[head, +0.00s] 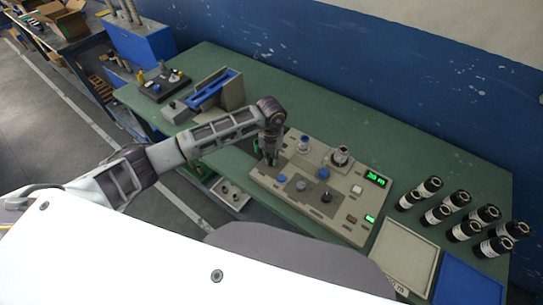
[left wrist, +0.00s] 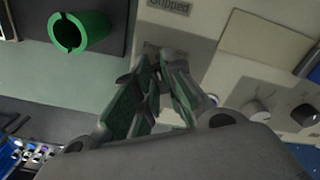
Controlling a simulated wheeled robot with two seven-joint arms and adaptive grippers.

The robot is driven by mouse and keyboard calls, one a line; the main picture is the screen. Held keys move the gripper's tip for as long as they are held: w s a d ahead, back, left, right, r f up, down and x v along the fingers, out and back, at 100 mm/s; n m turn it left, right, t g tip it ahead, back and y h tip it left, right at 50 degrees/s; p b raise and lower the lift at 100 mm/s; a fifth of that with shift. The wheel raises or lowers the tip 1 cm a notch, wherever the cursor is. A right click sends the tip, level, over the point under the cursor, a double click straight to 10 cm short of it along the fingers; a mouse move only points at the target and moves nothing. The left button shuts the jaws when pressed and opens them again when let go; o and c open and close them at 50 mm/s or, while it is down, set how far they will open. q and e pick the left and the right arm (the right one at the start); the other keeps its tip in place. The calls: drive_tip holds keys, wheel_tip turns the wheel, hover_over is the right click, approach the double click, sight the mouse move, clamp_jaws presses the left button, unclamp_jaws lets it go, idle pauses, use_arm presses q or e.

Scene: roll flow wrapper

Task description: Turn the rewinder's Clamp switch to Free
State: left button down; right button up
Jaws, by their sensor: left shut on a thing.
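The rewinder (head: 345,205) is a beige control panel with knobs, rollers and lit green displays on the green table. My left gripper (head: 271,160) is over its left end, pointing down. In the left wrist view the fingers (left wrist: 158,62) are shut on a small dark switch (left wrist: 151,48), mostly hidden between the fingertips. A label (left wrist: 168,5) beyond it seems to read "Gripped"; other lettering is hidden, so I cannot read the switch's position. My right gripper is not in view.
A green ring (left wrist: 80,32) stands close beside the panel. Round knobs (left wrist: 258,111) are on the panel right of the fingers. Several black rolls (head: 464,230) and a beige tray (head: 405,258) are at the right. A grey-blue fixture (head: 215,92) is at the back left.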

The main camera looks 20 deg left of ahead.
sight(271, 158)
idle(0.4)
use_arm(q)
drive_tip(key=c, duration=1.5)
unclamp_jaws()
drive_tip(key=shift+r, duration=0.1)
wheel_tip(271, 158, up, 12)
